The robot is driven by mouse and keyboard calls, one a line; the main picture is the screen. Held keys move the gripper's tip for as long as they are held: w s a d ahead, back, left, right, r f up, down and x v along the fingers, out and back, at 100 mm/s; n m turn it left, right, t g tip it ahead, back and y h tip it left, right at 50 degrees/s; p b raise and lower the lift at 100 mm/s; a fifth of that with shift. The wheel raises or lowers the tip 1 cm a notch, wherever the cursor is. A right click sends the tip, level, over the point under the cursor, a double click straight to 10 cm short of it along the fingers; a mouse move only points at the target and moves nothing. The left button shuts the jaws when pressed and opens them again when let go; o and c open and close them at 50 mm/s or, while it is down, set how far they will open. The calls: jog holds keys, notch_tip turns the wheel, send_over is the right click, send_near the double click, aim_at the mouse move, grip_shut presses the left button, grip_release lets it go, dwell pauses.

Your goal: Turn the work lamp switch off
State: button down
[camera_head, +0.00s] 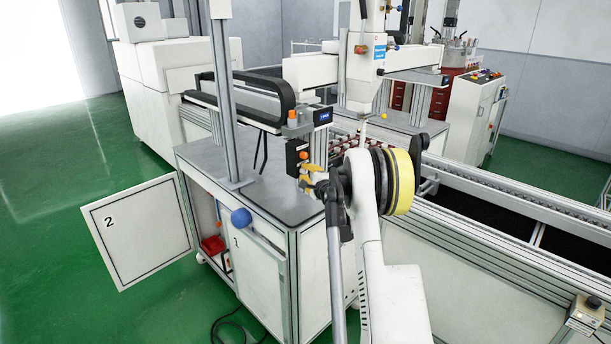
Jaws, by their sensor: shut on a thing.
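A small black switch box (293,157) with orange knobs is on the post at the back edge of the grey worktop. It appears to be the work lamp switch, but no label is readable. My gripper (308,178), with yellow-orange fingers, is at the lower part of this box, in front of the post. Its fingers are shut on a small orange knob there. The knob is mostly hidden by the fingers, and its turned position cannot be told. The lamp itself cannot be made out.
The grey worktop (228,165) is mostly clear. A white cabinet door marked 2 (140,228) stands open at the left. A blue ball knob (241,218) is on the front. A conveyor (500,215) runs right. A metal post (226,100) rises from the worktop.

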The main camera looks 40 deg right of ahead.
dwell(0.4)
jog(key=c, duration=1.5)
grip_release()
jog(key=v, duration=1.2)
jog(key=shift+f, duration=0.1)
